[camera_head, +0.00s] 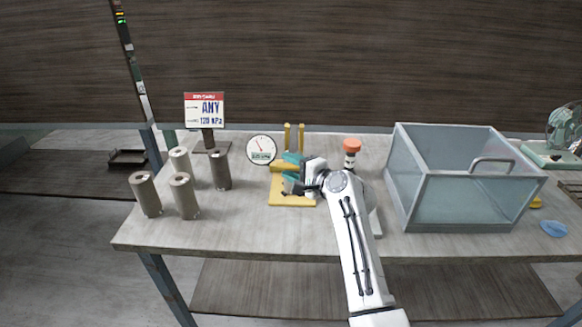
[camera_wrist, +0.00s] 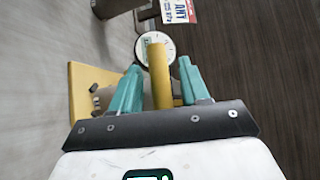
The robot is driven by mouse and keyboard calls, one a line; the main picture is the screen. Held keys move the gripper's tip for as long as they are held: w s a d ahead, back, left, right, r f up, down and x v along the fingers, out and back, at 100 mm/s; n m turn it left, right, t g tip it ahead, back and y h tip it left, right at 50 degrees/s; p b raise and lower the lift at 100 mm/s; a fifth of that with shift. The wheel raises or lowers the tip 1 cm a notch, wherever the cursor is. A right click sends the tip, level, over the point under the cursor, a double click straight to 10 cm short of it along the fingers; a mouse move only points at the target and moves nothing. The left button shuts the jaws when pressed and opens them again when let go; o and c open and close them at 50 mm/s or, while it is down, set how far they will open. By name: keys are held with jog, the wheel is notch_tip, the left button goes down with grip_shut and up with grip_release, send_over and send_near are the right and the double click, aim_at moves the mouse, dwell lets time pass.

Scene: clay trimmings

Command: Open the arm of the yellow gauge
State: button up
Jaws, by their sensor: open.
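The yellow gauge stands on the table, with a flat yellow base (camera_head: 290,200), yellow uprights (camera_head: 300,136) behind and a white round dial (camera_head: 261,150) at its left. My gripper (camera_head: 288,172) is at the gauge, above its base, and hides part of its middle. In the wrist view my green-fingered gripper (camera_wrist: 160,68) is open, with a yellow bar (camera_wrist: 158,78) of the gauge between the fingers. I see a gap on the finger sides, though contact is hard to tell. The base (camera_wrist: 80,105) shows at left, the dial (camera_wrist: 168,47) beyond the bar.
Several grey-brown cylinders (camera_head: 186,196) stand at the table's left, near a sign (camera_head: 205,110). An orange-topped object (camera_head: 352,147) stands just right of the gripper. A large glassy bin (camera_head: 455,210) fills the right side. The table front left of my arm is clear.

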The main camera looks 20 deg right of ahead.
grip_shut()
dwell(0.5)
